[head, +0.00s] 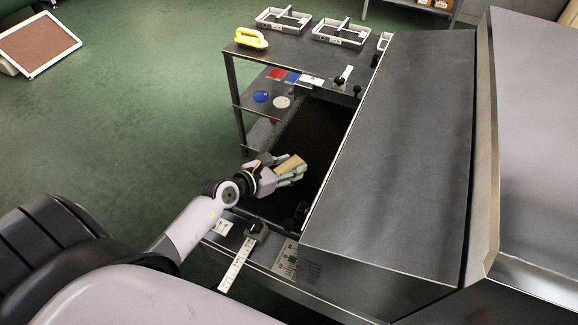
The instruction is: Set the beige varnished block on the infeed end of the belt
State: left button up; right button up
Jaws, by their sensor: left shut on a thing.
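The beige varnished block (288,163) is in my left gripper (294,173), between its fingers. The fingers hide part of the block. The gripper is over the near part of the dark belt (307,138), at the open end of the grey metal dryer (395,150). I cannot tell whether the block touches the belt or is held just above it. My right gripper is not in the head view.
A white ruler (238,264) juts from the near rail. Green floor is open at left.

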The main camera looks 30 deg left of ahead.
pick_arm(q)
jog(key=o, duration=1.1)
jog(key=shift+o, duration=0.2)
jog(key=shift+s+r, duration=0.1)
jog(key=shift+s, duration=0.05)
jog(key=v, duration=1.1)
jog(key=shift+s+a+r+b, duration=0.15)
jog(key=shift+s+b, duration=0.2)
jog(key=shift+b, duration=0.05)
